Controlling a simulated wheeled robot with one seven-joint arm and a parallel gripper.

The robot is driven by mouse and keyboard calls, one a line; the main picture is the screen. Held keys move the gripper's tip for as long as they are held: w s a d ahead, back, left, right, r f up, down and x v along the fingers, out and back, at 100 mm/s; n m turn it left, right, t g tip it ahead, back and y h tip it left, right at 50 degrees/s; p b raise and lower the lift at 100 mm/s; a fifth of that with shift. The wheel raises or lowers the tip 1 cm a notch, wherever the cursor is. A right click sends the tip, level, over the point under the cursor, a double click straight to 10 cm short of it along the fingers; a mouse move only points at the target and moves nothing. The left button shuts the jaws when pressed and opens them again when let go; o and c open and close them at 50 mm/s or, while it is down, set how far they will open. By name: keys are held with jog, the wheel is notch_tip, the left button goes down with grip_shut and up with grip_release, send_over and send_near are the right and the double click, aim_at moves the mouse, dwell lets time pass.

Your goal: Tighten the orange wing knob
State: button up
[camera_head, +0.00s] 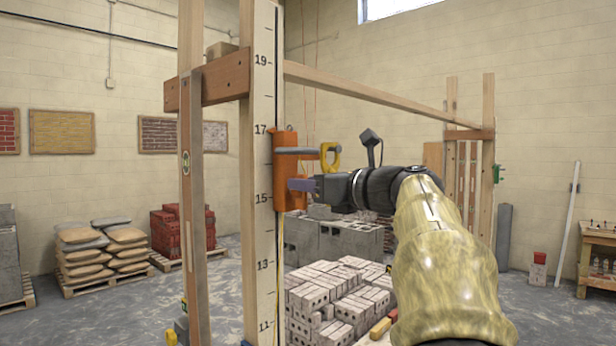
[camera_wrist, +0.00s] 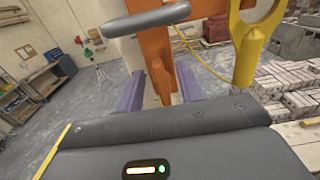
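An orange bracket (camera_head: 284,140) is fixed on the numbered wooden post (camera_head: 264,110), between about marks 15 and 17. It also fills the top middle of the wrist view (camera_wrist: 157,45). A narrow orange part, apparently the wing knob (camera_wrist: 160,82), shows below it between my finger pads. My gripper (camera_head: 298,185) is level with the bracket's lower half, its purple fingers pointing left at it. In the wrist view my gripper (camera_wrist: 160,90) has one finger on each side of the orange part, with visible gaps. Contact is not seen, and the knob's tip is hidden by the gripper body.
A grey bar (camera_head: 297,150) and a yellow ring (camera_head: 330,157) stick out from the bracket just above my gripper. A second wooden post (camera_head: 192,230) stands to the left. Stacked bricks (camera_head: 340,290) lie low behind my arm. Open floor lies at the left.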

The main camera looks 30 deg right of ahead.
jog(key=shift+w+a, duration=0.1)
jog(key=shift+w, duration=0.15)
